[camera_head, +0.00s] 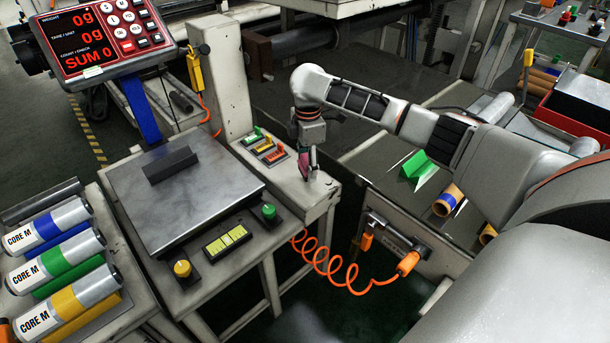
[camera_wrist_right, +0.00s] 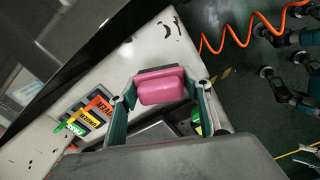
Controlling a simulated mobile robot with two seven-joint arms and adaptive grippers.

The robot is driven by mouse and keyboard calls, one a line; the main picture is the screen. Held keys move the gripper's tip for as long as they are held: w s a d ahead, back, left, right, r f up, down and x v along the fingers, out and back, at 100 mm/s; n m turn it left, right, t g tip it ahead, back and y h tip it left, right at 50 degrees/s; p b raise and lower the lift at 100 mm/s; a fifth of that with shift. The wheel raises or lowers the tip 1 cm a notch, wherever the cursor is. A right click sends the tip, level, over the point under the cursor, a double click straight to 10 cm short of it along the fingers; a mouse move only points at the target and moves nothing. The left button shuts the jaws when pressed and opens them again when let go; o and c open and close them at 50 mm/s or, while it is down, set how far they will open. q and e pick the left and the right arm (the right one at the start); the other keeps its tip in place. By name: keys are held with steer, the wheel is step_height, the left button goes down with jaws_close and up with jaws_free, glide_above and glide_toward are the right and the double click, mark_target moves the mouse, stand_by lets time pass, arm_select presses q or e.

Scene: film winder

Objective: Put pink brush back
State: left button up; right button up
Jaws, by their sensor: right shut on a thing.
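The pink brush (camera_wrist_right: 162,86) shows in the right wrist view between the two fingers of my right gripper (camera_wrist_right: 162,108). It has a pink block body with a dark strip along its far edge. In the head view a bit of the pink brush (camera_head: 304,163) shows at the fingers of my right gripper (camera_head: 310,170), which points down. The gripper is shut on the brush, above the front end of the beige machine ledge (camera_head: 318,196). I cannot tell whether the brush touches the ledge. My left gripper is not in view.
A panel of green, yellow and orange switches (camera_head: 264,148) sits on the ledge left of my gripper. A scale plate (camera_head: 185,195) stands further left, beside several CORE M rolls (camera_head: 62,265). A coiled orange cable (camera_head: 340,275) hangs below the ledge.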

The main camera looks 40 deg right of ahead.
steer(key=f+b, duration=0.1)
steer(key=f, duration=0.3)
steer(key=shift+s, duration=0.2)
steer(key=shift+w, duration=0.2)
steer(key=shift+c, duration=0.4)
steer(key=shift+r, duration=0.15)
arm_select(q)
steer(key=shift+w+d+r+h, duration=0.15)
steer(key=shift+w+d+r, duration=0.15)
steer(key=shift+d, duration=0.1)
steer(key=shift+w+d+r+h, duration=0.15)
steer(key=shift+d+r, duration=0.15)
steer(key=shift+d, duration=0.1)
arm_select(e)
steer(key=shift+f, duration=0.2)
steer(key=o, duration=1.2)
steer(key=shift+c, duration=0.2)
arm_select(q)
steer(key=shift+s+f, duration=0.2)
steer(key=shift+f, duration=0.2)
